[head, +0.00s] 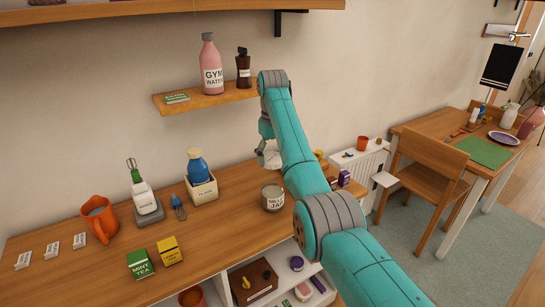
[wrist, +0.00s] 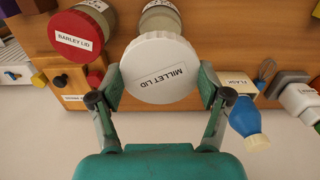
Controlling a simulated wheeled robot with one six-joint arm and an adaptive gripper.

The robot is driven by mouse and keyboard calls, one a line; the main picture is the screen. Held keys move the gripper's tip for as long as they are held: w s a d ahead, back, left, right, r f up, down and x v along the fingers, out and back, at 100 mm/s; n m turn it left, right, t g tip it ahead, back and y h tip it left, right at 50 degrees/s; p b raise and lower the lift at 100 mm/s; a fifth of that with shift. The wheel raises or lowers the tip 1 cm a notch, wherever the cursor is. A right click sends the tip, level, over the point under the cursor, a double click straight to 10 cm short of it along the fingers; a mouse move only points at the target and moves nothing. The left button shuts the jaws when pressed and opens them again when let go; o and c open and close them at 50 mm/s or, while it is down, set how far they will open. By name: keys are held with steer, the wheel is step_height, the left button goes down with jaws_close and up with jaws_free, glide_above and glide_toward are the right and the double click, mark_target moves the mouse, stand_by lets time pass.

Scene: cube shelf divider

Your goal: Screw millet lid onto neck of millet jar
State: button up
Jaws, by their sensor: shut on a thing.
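The white millet lid (wrist: 158,70) is held between the two fingers of my gripper (wrist: 160,86) in the wrist view, its label facing the camera. In the head view my gripper (head: 268,150) and the pale lid are partly hidden by my arm, above and a little behind the millet jar. I cannot tell whether lid and jar touch.
A red barley lid (wrist: 78,38) is beside the millet lid in the wrist view, with another jar (wrist: 97,10) by it. A blue flask (head: 198,168) stands in a box left of the millet jar. A wall shelf (head: 205,100) with bottles hangs above.

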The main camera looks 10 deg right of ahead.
mark_target(272, 180)
steer(key=shift+f, duration=0.15)
steer(key=shift+f, duration=2.65)
steer(key=shift+f, duration=1.35)
steer(key=m, duration=1.1)
steer(key=shift+m, duration=0.3)
steer(key=m, duration=0.5)
steer(key=shift+r, duration=0.1)
steer(key=m, duration=0.6)
steer(key=o, duration=1.2)
